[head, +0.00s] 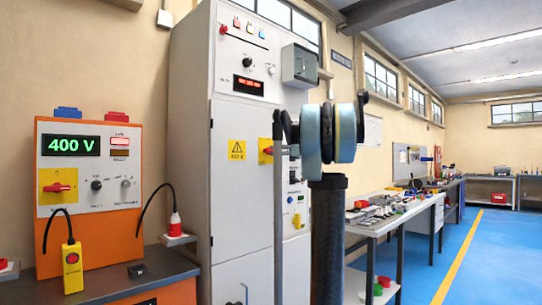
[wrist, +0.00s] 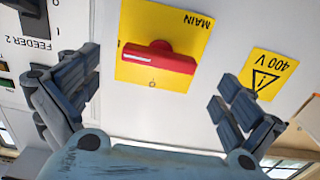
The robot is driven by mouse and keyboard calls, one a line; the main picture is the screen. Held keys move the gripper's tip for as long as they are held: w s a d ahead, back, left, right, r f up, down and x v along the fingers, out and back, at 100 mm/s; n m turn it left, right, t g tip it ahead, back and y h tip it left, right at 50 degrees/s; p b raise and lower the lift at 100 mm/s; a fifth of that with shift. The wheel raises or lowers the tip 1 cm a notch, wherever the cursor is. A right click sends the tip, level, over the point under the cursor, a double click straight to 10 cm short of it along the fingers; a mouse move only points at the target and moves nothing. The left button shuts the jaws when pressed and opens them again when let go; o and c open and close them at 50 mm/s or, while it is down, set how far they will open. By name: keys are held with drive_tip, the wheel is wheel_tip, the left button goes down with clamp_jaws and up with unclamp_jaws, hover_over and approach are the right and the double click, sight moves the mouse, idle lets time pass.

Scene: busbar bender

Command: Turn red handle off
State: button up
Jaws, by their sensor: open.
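The red handle (wrist: 158,57) is a bar on a yellow plate marked MAIN, shown upside down in the wrist view. It lies across the plate, with a small O mark near it. My gripper (wrist: 158,80) is open and empty, its two fingers spread to the left and right of the plate, apart from the handle. In the head view, a yellow plate with a red handle (head: 266,150) shows on the tall grey cabinet (head: 240,180), partly hidden by my arm.
A 400 V warning label (wrist: 264,74) and a FEEDER 2 switch (wrist: 35,48) flank the plate. At left stands an orange test panel (head: 45,130) with another red handle (head: 57,187) on yellow. A cluttered workbench (head: 390,222) stands at right, beside open blue floor (head: 480,270).

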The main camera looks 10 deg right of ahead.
drive_tip(key=x, duration=0.6)
drive_tip(key=shift+w+a, duration=0.2)
drive_tip(key=shift+w, duration=0.1)
drive_tip(key=c, duration=1.3)
drive_tip(key=shift+a, duration=0.2)
drive_tip(key=shift+c, duration=0.7)
